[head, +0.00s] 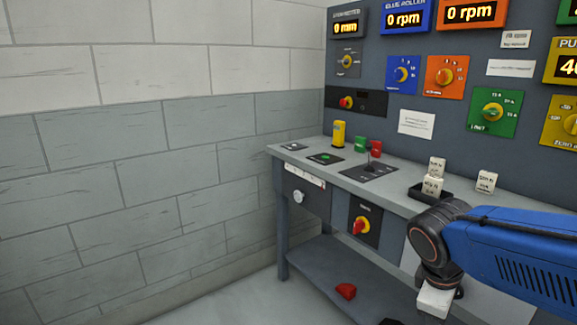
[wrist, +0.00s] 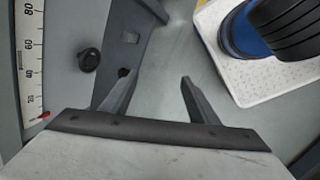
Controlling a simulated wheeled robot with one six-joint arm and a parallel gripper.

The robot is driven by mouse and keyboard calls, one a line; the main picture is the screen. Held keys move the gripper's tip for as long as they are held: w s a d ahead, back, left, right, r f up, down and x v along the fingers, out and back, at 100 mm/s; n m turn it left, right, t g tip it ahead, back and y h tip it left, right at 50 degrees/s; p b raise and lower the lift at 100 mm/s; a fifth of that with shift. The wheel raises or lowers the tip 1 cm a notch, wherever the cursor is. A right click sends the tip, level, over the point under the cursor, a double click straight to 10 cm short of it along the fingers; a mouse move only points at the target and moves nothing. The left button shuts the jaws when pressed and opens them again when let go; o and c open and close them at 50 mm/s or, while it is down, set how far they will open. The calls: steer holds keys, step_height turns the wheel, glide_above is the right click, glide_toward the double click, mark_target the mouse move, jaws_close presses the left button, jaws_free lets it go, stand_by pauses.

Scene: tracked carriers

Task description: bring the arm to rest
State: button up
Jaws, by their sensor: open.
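My arm (head: 510,255) is blue with dark joints and reaches in from the right in the head view, in front of the bench. My gripper (wrist: 155,77) shows in the wrist view with its two dark fingers apart and nothing between them. In the head view the arm's pale end (head: 435,300) hangs low before the bench's front, and the fingers cannot be made out there.
A grey bench (head: 330,160) stands against a panel of dials and displays. A red piece (head: 346,290) lies on the lower shelf (head: 325,268). Floor at left is clear.

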steer(key=s+m+t+y, duration=0.1)
steer(key=m, duration=0.2)
steer(key=s+a+r+m+t+y, duration=0.1)
steer(key=s+m, duration=0.1)
steer(key=m, duration=0.1)
steer(key=s+a+m+t+y, duration=0.1)
steer(key=s+m, duration=0.1)
steer(key=m, duration=0.1)
steer(key=shift+a+r+m, duration=0.1)
steer(key=shift+r+m, duration=0.15)
steer(key=shift+m, duration=0.05)
stand_by(2.2)
